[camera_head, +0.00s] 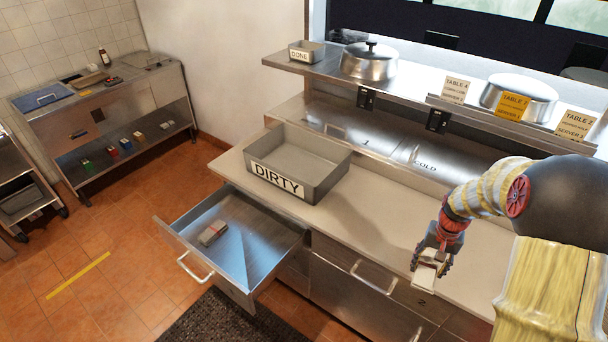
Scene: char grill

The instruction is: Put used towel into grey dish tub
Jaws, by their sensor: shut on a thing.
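The grey dish tub (330,184) labelled DIRTY stands on the counter, left of my gripper. Its visible inside looks empty. My gripper (428,272) is at the counter's front edge, above the closed drawer marked 2. It is shut on a small whitish folded thing (425,281), which looks like a towel. The fingers partly cover it. Another small folded towel-like thing (213,232), pale with a darker part, lies in the open drawer (263,244) below the tub.
The open drawer sticks out into the floor space in front of the counter (378,222). Above the counter, a shelf (411,93) holds metal lids, order cards and a small DONE bin (307,51). The counter between tub and gripper is clear. A steel side table (99,108) stands far left.

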